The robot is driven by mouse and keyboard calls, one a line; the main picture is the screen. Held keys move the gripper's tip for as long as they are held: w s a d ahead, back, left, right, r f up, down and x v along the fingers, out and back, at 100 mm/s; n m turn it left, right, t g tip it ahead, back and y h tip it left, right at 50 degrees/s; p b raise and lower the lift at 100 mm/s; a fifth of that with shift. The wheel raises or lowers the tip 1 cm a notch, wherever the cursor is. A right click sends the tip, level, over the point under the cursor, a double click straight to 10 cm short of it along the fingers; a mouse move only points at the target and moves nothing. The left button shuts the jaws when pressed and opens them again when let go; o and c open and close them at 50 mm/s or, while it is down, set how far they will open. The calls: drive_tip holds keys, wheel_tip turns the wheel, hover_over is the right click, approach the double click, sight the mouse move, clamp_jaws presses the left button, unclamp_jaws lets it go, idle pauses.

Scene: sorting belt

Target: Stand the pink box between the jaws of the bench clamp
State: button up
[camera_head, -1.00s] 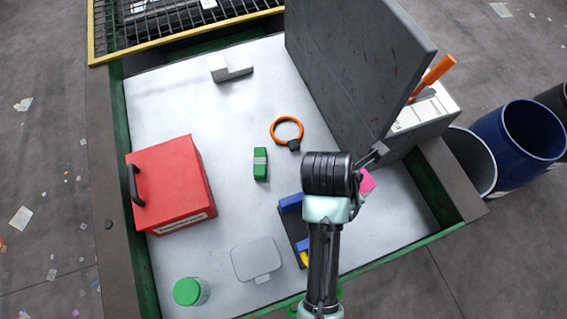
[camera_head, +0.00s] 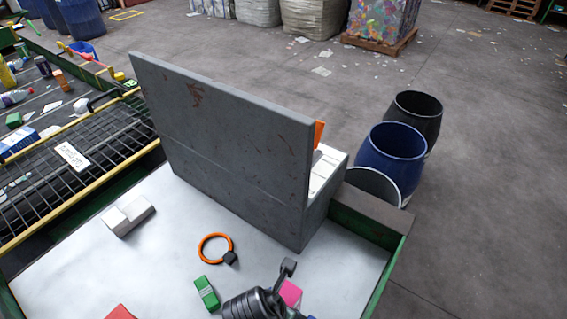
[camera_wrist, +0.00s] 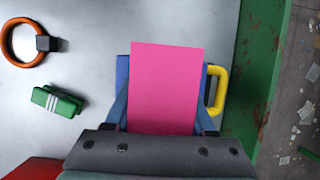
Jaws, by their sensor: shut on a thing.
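The pink box (camera_wrist: 166,90) fills the middle of the wrist view, held by my gripper (camera_wrist: 163,115), which is shut on it. It also shows in the head view (camera_head: 291,293) beside my gripper (camera_head: 287,270) near the bottom edge. The bench clamp, with blue parts (camera_wrist: 122,72) and a yellow handle (camera_wrist: 217,90), lies behind the box in the wrist view. The box covers the middle of the clamp, so I cannot tell whether it is between the jaws or above them. The clamp is almost wholly out of the head view.
A green block (camera_head: 206,293) and an orange ring (camera_head: 215,248) lie left of my gripper. A white block (camera_head: 128,215) lies farther left. A tall grey panel (camera_head: 225,150) stands behind. The table's green edge (camera_wrist: 262,75) runs along the right in the wrist view.

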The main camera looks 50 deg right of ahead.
drive_tip(key=shift+f, duration=1.4)
drive_tip(key=shift+f, duration=0.2)
drive_tip(key=o, duration=1)
drive_tip(key=v, duration=1.2)
drive_tip(key=shift+r, duration=0.3)
